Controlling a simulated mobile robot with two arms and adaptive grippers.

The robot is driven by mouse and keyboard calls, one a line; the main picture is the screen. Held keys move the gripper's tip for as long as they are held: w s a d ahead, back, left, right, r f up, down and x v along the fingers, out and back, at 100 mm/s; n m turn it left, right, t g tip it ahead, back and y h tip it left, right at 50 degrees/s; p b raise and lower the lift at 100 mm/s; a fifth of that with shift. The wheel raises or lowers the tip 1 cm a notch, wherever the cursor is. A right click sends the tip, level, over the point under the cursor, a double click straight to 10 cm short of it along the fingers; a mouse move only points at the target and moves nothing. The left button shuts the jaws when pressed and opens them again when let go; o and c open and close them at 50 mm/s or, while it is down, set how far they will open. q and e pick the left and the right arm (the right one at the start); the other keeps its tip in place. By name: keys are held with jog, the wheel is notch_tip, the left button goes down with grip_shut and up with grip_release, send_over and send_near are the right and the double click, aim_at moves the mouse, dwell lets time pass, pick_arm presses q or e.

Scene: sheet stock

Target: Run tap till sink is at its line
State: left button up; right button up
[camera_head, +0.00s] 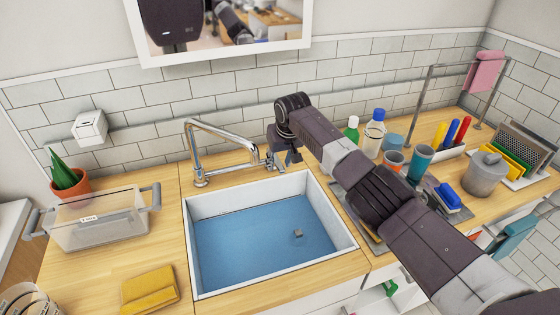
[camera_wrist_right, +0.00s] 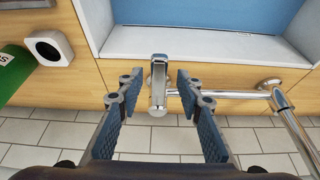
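The white sink (camera_head: 333,212) holds blue water (camera_head: 245,240). No stream shows below the spout. My right gripper (camera_head: 290,157) is at the back right of the sink, beside the tap's handle end. In the right wrist view, my right gripper (camera_wrist_right: 158,92) is open, with one finger on each side of the chrome tap lever (camera_wrist_right: 158,80) and gaps showing. My left gripper is not in view.
A small grey cube (camera_head: 297,233) shows in the water. A clear bin (camera_head: 100,222) and yellow cloth (camera_head: 149,289) lie left. Bottles (camera_head: 373,133), a teal cup (camera_head: 420,162) and a lidded grey pot (camera_head: 485,174) crowd the right counter, behind my right arm.

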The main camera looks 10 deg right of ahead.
jog(key=v, duration=1.2)
jog(key=shift+f, duration=0.1)
